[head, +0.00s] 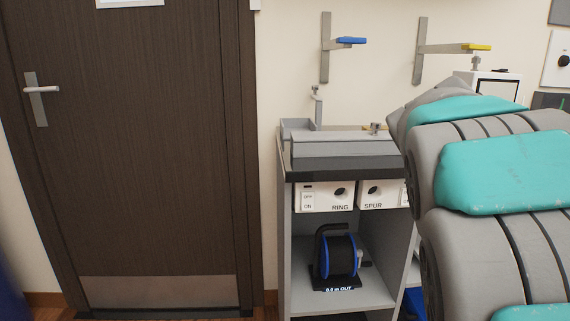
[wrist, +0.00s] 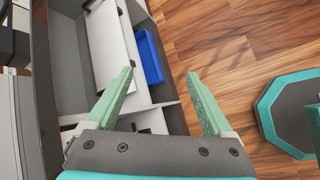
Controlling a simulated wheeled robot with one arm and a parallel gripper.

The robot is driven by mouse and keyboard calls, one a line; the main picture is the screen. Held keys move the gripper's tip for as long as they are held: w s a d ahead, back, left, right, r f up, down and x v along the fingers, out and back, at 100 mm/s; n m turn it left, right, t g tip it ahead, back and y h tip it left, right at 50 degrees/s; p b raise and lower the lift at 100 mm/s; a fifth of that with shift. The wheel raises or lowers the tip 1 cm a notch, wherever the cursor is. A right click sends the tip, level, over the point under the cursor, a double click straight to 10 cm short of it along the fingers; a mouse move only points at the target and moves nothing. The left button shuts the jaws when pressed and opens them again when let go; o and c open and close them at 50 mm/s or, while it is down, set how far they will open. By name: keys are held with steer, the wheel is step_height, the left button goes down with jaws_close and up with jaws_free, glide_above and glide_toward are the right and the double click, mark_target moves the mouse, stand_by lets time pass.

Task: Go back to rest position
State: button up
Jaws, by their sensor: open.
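My gripper (wrist: 160,100) shows in the wrist view with its two green fingers spread apart and nothing between them. Below it in that view are a grey cabinet (wrist: 72,75) with a white panel (wrist: 112,42) and a blue bin (wrist: 150,57). In the head view my grey and teal arm fills the right side, and the gripper itself is not visible there.
A dark door (head: 130,140) stands at the left. A shelf unit (head: 340,297) holds a blue-black reel (head: 337,255) under boxes marked RING (head: 324,197) and SPUR (head: 380,194). Brackets with a blue arm (head: 350,41) and yellow arm (head: 476,47) are on the wall.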

steer(key=s+a+f+m+g+y, duration=0.2)
steer(key=s+a+f+m+y, duration=0.2)
steer(key=s+a+f, duration=0.6)
steer(key=s+a+f+m+g+y, duration=0.2)
steer(key=s+a+f+m, duration=0.6)
steer(key=s, duration=1)
steer(key=a+f+y, duration=0.2)
steer(key=a+f, duration=0.1)
steer(key=a, duration=0.1)
steer(key=shift+s+a+m, duration=0.15)
steer(key=shift+a+m, duration=0.2)
steer(key=shift+m, duration=0.05)
